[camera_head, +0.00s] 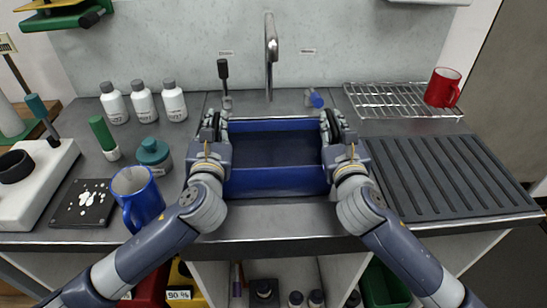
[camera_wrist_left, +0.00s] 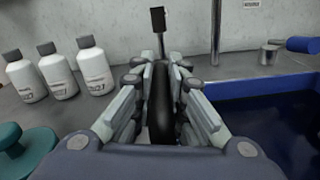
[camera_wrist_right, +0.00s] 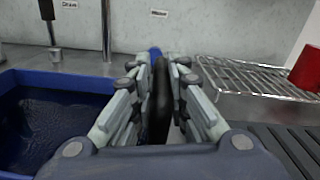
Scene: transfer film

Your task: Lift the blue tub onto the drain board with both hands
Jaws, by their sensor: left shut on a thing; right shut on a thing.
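The blue tub (camera_head: 275,181) is in the middle of the counter below the tap, between my two arms. Its dark inside shows in both wrist views. My left gripper (camera_head: 213,125) is at the tub's left side, shut on a dark handle (camera_wrist_left: 161,100). My right gripper (camera_head: 335,125) is at the right side, shut on a matching dark handle (camera_wrist_right: 162,100). The drain board (camera_head: 440,175) is a dark ribbed mat on the right of the counter, bare on top. I cannot tell whether the tub is clear of the surface beneath it.
A wire rack (camera_head: 395,100) with a red mug (camera_head: 442,87) stands behind the drain board. A blue mug (camera_head: 137,197), a teal-capped jar (camera_head: 154,157) and white bottles (camera_head: 143,101) stand left. The tap (camera_head: 271,50) rises behind the tub. A small blue-capped item (camera_head: 314,98) lies behind.

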